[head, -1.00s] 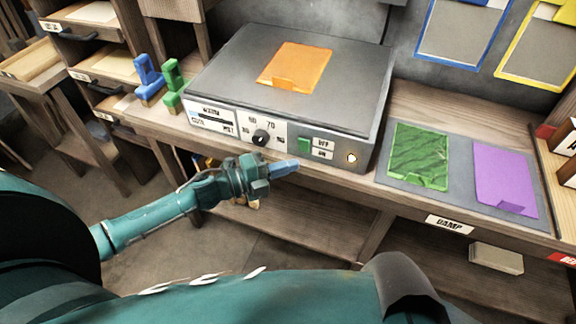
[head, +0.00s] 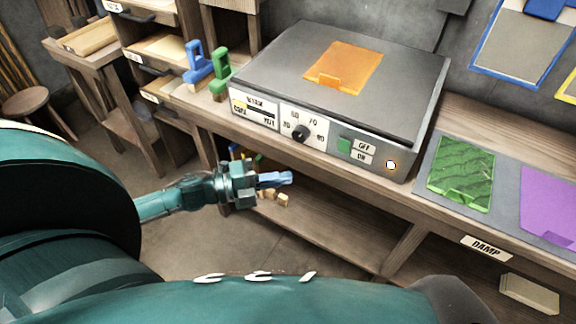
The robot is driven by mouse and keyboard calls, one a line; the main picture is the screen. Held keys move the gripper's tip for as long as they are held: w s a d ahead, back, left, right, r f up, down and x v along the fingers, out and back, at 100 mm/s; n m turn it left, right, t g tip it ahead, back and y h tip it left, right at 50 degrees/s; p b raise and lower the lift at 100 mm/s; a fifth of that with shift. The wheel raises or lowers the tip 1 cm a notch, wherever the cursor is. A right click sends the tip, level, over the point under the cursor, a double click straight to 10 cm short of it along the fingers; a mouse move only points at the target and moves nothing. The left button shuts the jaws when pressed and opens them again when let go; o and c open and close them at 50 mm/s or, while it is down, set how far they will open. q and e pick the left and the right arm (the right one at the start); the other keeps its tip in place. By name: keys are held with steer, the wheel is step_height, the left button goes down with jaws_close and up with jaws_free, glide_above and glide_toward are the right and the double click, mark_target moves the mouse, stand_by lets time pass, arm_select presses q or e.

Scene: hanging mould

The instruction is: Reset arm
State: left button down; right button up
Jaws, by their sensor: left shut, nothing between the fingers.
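My left gripper (head: 278,180) is teal with bluish fingertips. It is shut and empty, in front of and below the bench edge, left of the picture's middle. It touches nothing that I can see. My left arm reaches in from the left behind it. My right gripper is not in view.
A grey heating box (head: 345,90) with an orange sheet (head: 344,64) on top stands on the bench. A blue clamp (head: 198,66) and a green clamp (head: 219,72) stand left of it. A green sheet (head: 461,172) and a purple sheet (head: 552,206) lie to the right on a grey mat.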

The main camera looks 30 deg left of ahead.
arm_select(q)
steer(key=s+d+f+n+y+p, duration=0.2)
steer(key=s+d+n+y, duration=0.2)
steer(key=n, duration=0.8)
steer(key=s+d+f+n+g+y+p, duration=0.1)
steer(key=s+d+n+y+p, duration=0.2)
steer(key=s+d+n+y, duration=0.2)
steer(key=s+n, duration=0.3)
steer(key=n, duration=0.3)
steer(key=shift+d+f+n, duration=0.15)
steer(key=shift+f+n, duration=0.25)
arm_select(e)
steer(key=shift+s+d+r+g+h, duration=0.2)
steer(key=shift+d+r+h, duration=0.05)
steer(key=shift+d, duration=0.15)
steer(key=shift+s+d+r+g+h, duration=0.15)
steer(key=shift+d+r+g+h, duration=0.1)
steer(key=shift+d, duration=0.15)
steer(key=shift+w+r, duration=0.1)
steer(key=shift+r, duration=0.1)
